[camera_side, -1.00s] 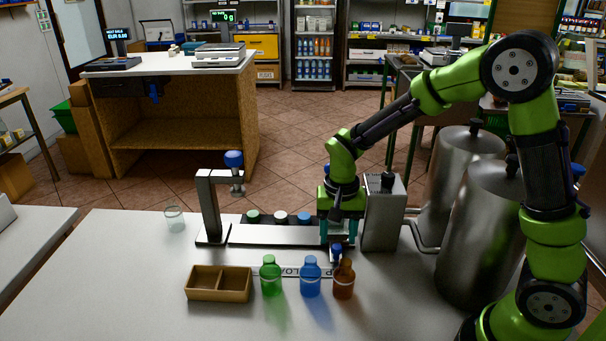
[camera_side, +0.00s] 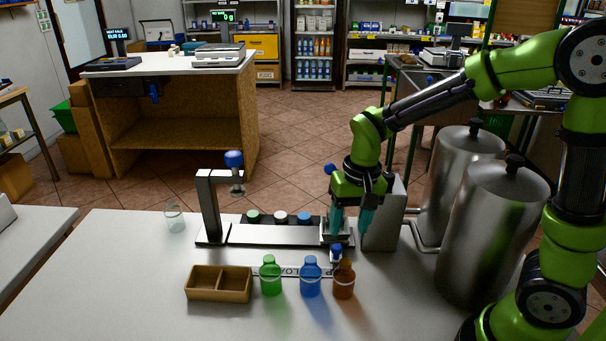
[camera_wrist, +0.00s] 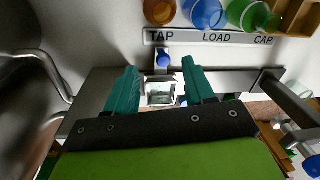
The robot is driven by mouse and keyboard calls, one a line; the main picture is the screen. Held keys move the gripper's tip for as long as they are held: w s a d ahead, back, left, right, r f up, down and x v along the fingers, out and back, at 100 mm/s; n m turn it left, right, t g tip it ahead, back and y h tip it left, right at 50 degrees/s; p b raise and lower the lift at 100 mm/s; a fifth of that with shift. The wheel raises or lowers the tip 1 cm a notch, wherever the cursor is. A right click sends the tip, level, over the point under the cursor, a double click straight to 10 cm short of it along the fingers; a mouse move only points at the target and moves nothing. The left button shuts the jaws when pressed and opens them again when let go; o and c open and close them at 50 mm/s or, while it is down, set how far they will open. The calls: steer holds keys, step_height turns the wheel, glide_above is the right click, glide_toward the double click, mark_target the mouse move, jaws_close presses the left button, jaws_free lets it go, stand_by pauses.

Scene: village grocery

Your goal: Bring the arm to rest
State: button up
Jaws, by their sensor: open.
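My green arm ends in a gripper (camera_side: 352,222) with two teal fingers. It is over the right end of the metal rail (camera_side: 275,234), in front of the steel tap box (camera_side: 388,222). In the wrist view the gripper (camera_wrist: 162,80) is open, its fingers spread with nothing between them. A small clear-walled square holder (camera_wrist: 161,93) shows just beyond the gap. In the side view the fingers partly hide this holder (camera_side: 337,234).
Green (camera_side: 270,276), blue (camera_side: 310,277) and brown (camera_side: 343,280) bottles stand in front of the rail, beside a two-part wooden tray (camera_side: 219,284). A press post (camera_side: 210,205) stands at the rail's left end. Two steel tanks (camera_side: 492,235) stand right. A clear cup (camera_side: 174,218) stands at left.

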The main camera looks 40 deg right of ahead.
steer(key=s+r+n+t+y, duration=0.1)
steer(key=s+r+n+t, duration=0.1)
steer(key=s+r+t, duration=0.4)
steer(key=shift+a+v, duration=0.4)
steer(key=shift+v, duration=3.35)
